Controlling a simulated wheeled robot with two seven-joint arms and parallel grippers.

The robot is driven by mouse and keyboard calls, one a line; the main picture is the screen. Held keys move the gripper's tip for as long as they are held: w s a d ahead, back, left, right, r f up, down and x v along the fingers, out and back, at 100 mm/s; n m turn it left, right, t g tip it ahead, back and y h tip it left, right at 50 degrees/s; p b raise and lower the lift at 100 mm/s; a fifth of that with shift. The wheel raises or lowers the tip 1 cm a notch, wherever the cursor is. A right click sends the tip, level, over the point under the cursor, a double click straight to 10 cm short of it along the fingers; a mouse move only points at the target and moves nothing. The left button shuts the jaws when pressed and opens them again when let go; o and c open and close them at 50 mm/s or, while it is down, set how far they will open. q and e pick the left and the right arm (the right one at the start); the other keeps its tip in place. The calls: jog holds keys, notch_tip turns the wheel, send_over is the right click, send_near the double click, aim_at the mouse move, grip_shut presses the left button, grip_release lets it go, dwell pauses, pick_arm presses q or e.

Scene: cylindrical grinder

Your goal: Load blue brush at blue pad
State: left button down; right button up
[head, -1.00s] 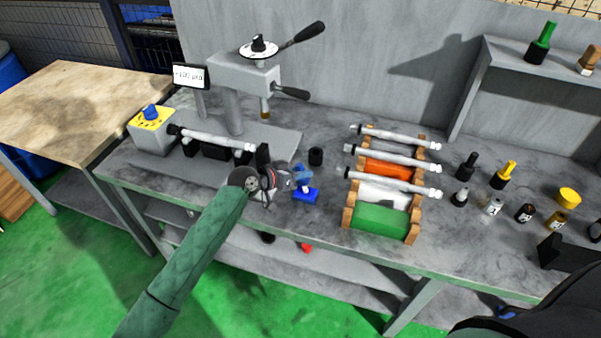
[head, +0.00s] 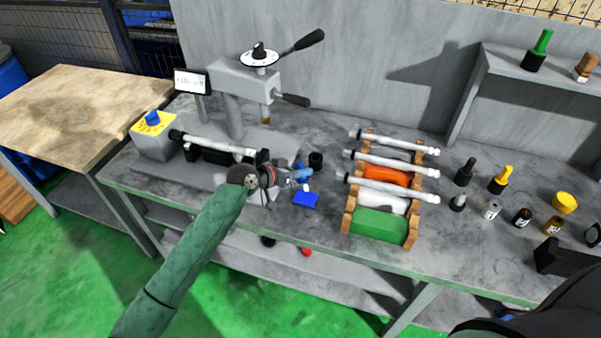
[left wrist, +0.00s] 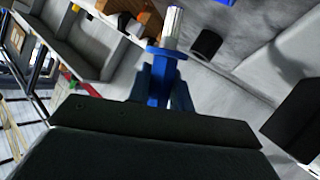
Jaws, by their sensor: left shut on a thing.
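The blue brush (head: 301,173) is in my left gripper (head: 289,178), which is shut on its handle just above the bench. In the left wrist view the brush (left wrist: 158,88) stands out between the blue fingers (left wrist: 160,95), with a blue collar and a pale tip pointing away. The blue pad (head: 306,199) lies flat on the bench just below and in front of the brush. The brush looks apart from the pad. Part of the brush is hidden by the gripper. My right gripper is not in view.
Behind the gripper stands the grinder (head: 243,75) with a shaft (head: 215,144) across it. A black cup (head: 316,160) is close by. To the right, a wooden rack (head: 411,226) holds several shafts above coloured blocks. Several small bottles (head: 492,208) stand further right.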

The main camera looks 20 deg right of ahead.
aim_at(300, 164)
pick_arm(q)
jog(key=shift+r+p, duration=0.85)
jog(key=shift+r, duration=0.95)
jog(key=shift+t, duration=0.3)
